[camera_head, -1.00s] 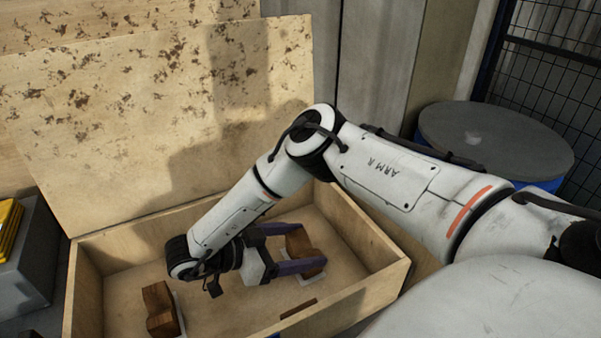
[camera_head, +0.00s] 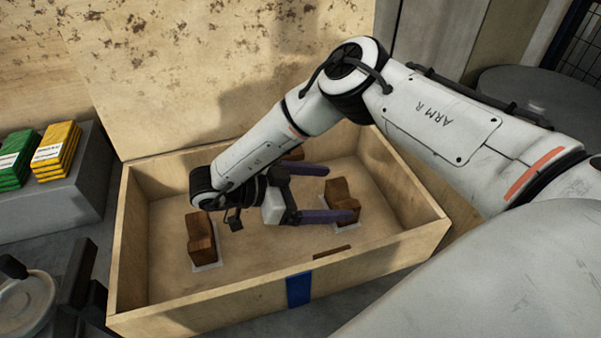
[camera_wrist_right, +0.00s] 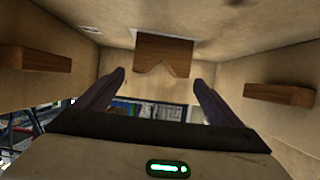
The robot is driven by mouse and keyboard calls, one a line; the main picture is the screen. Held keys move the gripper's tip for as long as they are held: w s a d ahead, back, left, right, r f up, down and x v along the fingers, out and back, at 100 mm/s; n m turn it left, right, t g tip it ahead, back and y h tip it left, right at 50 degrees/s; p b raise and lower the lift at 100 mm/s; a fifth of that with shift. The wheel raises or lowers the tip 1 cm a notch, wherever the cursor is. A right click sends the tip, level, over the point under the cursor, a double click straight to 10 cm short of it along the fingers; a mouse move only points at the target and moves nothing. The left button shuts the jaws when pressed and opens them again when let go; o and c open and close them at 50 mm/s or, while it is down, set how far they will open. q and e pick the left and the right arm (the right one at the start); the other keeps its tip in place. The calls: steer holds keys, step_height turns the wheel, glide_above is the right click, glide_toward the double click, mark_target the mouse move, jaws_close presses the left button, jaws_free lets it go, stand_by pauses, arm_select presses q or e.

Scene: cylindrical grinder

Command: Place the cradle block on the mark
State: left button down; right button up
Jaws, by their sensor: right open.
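A brown notched wooden cradle block (camera_head: 342,197) stands on a white mark (camera_head: 326,220) on the floor of the open wooden box, in the right half. My right gripper (camera_head: 340,193) is open. Its two purple fingers point right at this block, and the nearer finger overlaps its lower part in the head view. In the right wrist view the block (camera_wrist_right: 164,55) sits just beyond the parted fingertips (camera_wrist_right: 160,80), with its notch facing the gripper. A second cradle block (camera_head: 201,238) stands on its own white mark (camera_head: 207,267) on the left. My left gripper does not show.
The box walls (camera_head: 395,245) surround the gripper, and the tall raised lid (camera_head: 170,90) stands behind. Brown wooden pieces lie near the back (camera_head: 293,154) and front (camera_head: 332,252) walls. Yellow packets (camera_head: 57,150) and green packets (camera_head: 18,158) sit on a grey surface at left.

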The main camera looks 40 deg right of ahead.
steer(key=b+v, duration=0.1)
steer(key=v, duration=0.7)
steer(key=shift+a+r, duration=0.15)
steer(key=shift+a, duration=0.05)
